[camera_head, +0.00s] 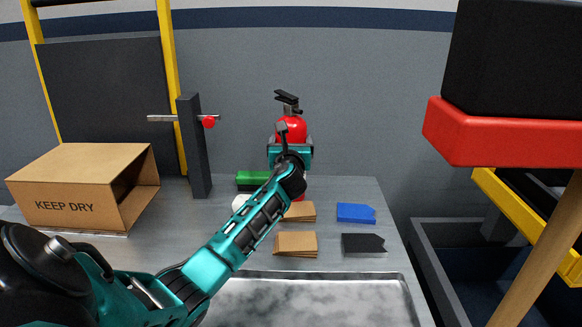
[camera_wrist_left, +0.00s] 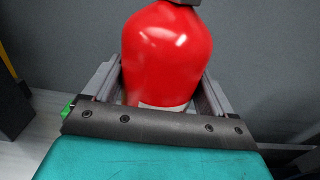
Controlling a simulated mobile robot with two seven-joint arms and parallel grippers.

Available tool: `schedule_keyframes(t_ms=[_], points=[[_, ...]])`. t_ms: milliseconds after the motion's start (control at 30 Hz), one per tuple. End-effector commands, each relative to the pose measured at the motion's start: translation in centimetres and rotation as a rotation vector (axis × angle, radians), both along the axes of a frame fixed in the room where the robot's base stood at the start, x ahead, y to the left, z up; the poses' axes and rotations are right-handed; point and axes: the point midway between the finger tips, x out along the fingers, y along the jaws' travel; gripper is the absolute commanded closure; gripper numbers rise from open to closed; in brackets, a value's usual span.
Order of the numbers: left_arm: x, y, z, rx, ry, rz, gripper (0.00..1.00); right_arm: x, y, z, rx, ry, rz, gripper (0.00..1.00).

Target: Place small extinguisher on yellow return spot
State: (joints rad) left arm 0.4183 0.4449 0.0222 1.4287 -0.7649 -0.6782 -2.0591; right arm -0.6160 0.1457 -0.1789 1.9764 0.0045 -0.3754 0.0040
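The small red extinguisher (camera_head: 291,128) with its black handle stands upright at the back of the grey table. My left gripper (camera_head: 290,150) is at its body, with a finger on either side. In the left wrist view the red body (camera_wrist_left: 167,55) fills the space between the fingers, and they appear to press on it. A bit of red shows below the gripper, but my arm hides most of the base, so I cannot tell whether it touches the table. I see no yellow spot in either view. My right gripper is not in view.
On the table (camera_head: 345,190) are a cardboard box (camera_head: 65,206), a green block (camera_head: 252,177), brown pieces (camera_head: 296,242), a blue piece (camera_head: 355,212), a black piece (camera_head: 363,243) and a metal tray (camera_head: 310,274). A dark post (camera_head: 193,145) stands left of the extinguisher. A red slab (camera_head: 510,135) fills the upper right.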

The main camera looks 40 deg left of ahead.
Motion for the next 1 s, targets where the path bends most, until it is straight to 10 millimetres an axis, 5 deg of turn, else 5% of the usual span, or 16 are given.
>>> schedule_keyframes(t_ms=[800,1000], points=[[0.0,0.0,-0.1,0.0,0.001,-0.001,0.99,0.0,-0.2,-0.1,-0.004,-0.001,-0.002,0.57],[0.1,0.0,0.9,0.009,-0.016,-0.002,1.0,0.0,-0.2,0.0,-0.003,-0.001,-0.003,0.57]])
